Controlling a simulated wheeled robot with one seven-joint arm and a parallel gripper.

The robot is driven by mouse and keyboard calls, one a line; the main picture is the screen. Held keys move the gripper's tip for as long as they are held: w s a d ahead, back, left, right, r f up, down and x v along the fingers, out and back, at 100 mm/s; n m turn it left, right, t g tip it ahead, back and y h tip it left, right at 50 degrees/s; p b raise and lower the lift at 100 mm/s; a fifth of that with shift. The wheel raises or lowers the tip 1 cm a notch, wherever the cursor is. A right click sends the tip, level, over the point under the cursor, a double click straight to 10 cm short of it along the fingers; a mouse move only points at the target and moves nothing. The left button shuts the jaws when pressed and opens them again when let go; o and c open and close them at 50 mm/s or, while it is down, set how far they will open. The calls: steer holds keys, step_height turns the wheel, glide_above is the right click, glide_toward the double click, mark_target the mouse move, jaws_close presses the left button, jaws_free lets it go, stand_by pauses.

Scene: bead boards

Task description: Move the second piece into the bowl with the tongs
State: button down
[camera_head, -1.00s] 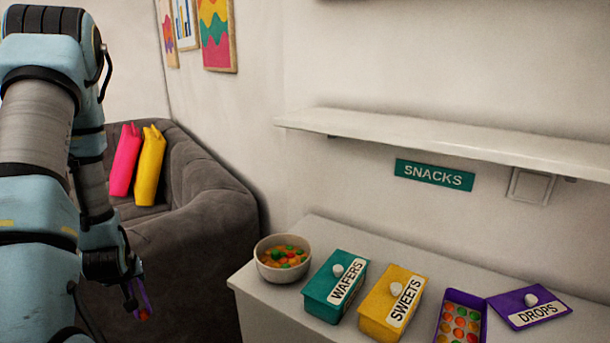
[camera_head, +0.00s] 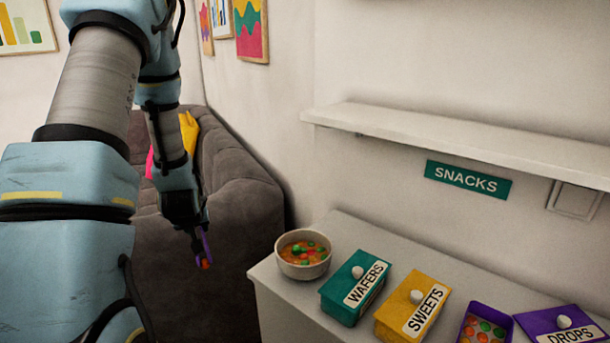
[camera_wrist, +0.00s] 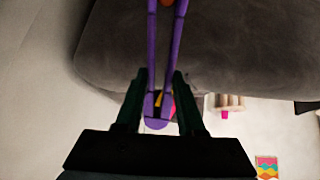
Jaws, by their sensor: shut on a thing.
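My gripper (camera_head: 198,229) is shut on purple tongs (camera_head: 206,246), which hang downward in front of the sofa, left of the bowl. In the wrist view the tongs (camera_wrist: 178,45) run between the two dark fingers of my gripper (camera_wrist: 159,95). An orange-red piece (camera_head: 204,264) shows at the tongs' tips; its edge also shows at the top of the wrist view (camera_wrist: 167,2). The white bowl (camera_head: 304,272) stands at the near left corner of the counter, with several coloured pieces in it. The open purple box (camera_head: 463,328) holds round sweets in compartments, partly cut off.
On the white counter (camera_head: 270,282) stand a closed teal WAFERS box (camera_head: 340,303) and a closed yellow SWEETS box (camera_head: 389,325). The purple DROPS lid (camera_head: 535,323) lies at right. A wall shelf (camera_head: 420,133) juts out above. A grey sofa (camera_head: 240,215) is behind my gripper.

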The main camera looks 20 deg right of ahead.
steer(key=s+d+r+m+p, duration=0.1)
steer(key=s+d+r, duration=0.3)
steer(key=d, duration=0.4)
steer(key=s+d+r+h+p, duration=0.1)
steer(key=s+d+r, duration=0.3)
steer(key=d, duration=0.5)
steer(key=s+d+r+m+p, duration=0.1)
steer(key=s+d+r, duration=0.3)
steer(key=d+r, duration=0.4)
steer(key=shift+s+d+m+h, duration=0.3)
steer(key=shift+s+d+h, duration=0.1)
steer(key=shift+d, duration=0.15)
steer(key=shift+w, duration=0.1)
step_height(320, 180, down, 9)
steer(key=b, duration=0.6)
steer(key=shift+b, duration=0.4)
steer(key=c, duration=1.1)
jaws_free()
steer(key=shift+r, duration=0.1)
